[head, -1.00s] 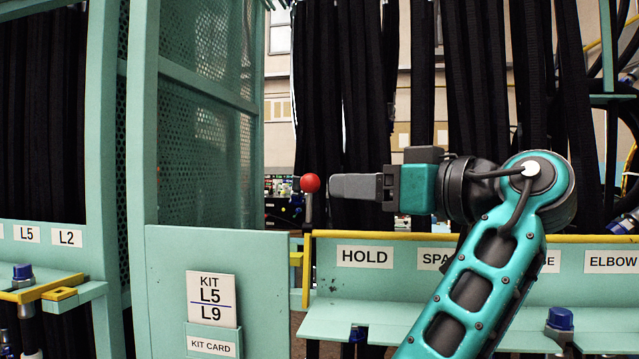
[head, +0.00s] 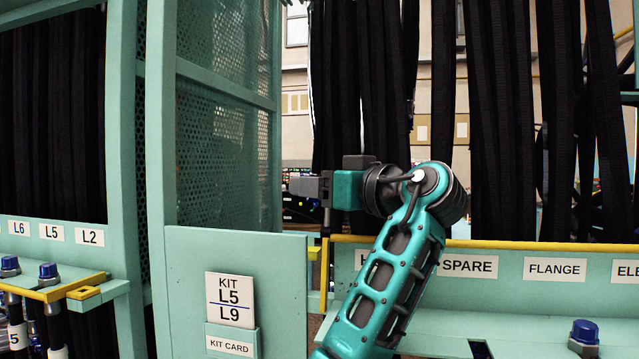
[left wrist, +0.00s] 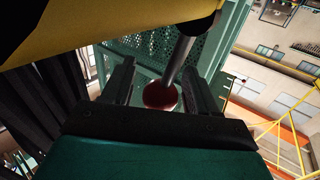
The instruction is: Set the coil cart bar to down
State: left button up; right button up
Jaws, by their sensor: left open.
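The coil cart bar is a grey shaft with a red ball knob. In the left wrist view the knob (left wrist: 160,97) lies between the two fingers of my left gripper (left wrist: 160,78), which is open. The shaft (left wrist: 180,58) runs from the knob to a black sleeve beside a yellow rail. In the head view my left gripper (head: 304,187) points left in front of the green cart and hides the knob. A short dark upright piece, likely the bar's lower part (head: 325,222), shows just below the gripper. I cannot tell whether the fingers touch the knob. My right gripper is not in view.
A green mesh panel (head: 222,150) and a KIT L5 L9 card (head: 230,290) stand to the left. Black hoses (head: 365,90) hang behind my arm. A yellow-edged shelf with a SPARE label (head: 468,265) runs to the right.

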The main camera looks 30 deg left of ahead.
pick_arm(q)
grip_shut()
dwell(0.6)
